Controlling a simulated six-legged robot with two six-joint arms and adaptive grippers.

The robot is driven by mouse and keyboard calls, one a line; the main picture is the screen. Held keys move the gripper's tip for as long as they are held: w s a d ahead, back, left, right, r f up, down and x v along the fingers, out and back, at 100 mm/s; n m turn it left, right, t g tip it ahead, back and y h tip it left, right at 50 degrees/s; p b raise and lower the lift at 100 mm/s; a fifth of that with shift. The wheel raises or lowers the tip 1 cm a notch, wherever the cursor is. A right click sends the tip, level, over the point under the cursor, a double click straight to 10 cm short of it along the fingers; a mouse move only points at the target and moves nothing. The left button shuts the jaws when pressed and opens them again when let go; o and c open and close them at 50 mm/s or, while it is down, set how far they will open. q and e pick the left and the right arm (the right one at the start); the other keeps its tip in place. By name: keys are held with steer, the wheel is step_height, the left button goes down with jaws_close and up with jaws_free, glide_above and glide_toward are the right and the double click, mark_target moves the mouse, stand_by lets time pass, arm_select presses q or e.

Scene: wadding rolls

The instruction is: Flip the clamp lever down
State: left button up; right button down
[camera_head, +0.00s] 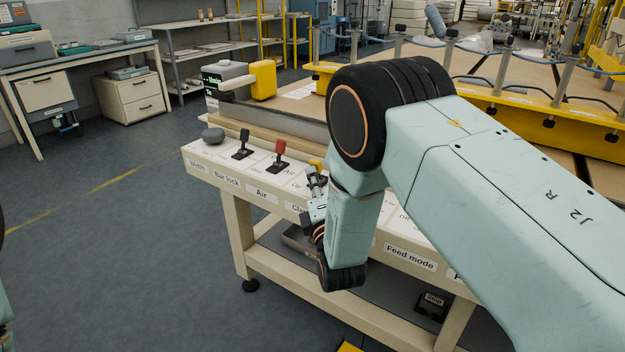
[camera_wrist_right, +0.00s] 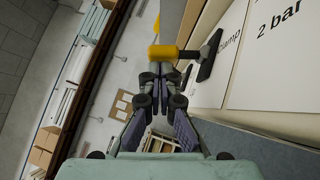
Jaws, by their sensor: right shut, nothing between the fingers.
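The clamp lever has a yellow grip (camera_wrist_right: 163,52) and a black base plate (camera_wrist_right: 209,57) beside the printed word "Clamp" in the right wrist view. In the head view only its yellow tip (camera_head: 316,163) shows, and my right gripper and arm hide the rest. The lever stands out from the panel face. My right gripper (camera_wrist_right: 162,72) is shut and empty, with its fingertips right at the yellow grip. I cannot tell whether they touch it. In the head view, the right gripper (camera_head: 316,184) is over the panel's front edge. My left gripper is out of view.
The sloped control panel (camera_head: 204,158) also carries a grey knob (camera_head: 213,135), a black lever (camera_head: 243,146) and a red lever (camera_head: 279,153), left of the clamp lever. My right arm covers the panel's middle. Open floor lies left of the bench.

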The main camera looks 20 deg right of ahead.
mark_target(320, 161)
steer(key=shift+r+m+p, duration=0.3)
steer(key=shift+p, duration=0.25)
steer(key=shift+d+g, duration=0.1)
steer(key=shift+g, duration=0.2)
steer(key=m+g+p, duration=0.1)
steer(key=p, duration=0.1)
steer(key=d+r+m+g+p, duration=0.1)
steer(key=p, duration=0.1)
steer(key=w+r+m+p, duration=0.1)
steer(key=p, duration=0.1)
steer(key=shift+d+g, duration=0.25)
steer(key=shift+g, duration=0.15)
steer(key=shift+w+d+r+m+g+y+p, duration=0.1)
steer(key=shift+w+d+m+g+y+p, duration=0.4)
steer(key=shift+p, duration=0.55)
steer(key=shift+w+d, duration=0.1)
